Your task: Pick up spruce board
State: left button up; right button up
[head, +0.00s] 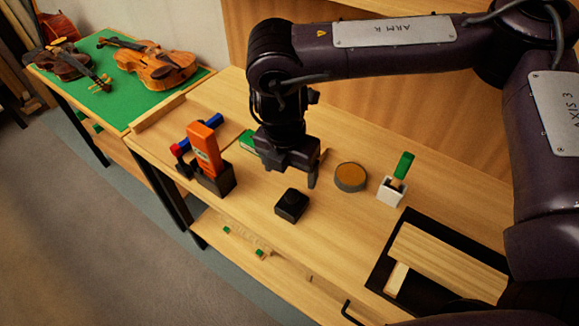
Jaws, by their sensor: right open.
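A pale wooden board with straight grain lines, which looks like the spruce board (447,262), lies on a black mat or tray (413,222) at the lower right of the bench. Its right end is partly hidden by my right arm. A smaller pale wood piece (396,279) shows at its left edge. My right gripper (290,172) points down over the middle of the bench, open and empty. It is well to the left of the board and apart from it. My left gripper is not in view.
Violins (155,66) lie on a green-topped table (112,100) at the upper left.

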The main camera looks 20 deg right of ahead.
aim_at(447, 265)
jog(key=k, duration=1)
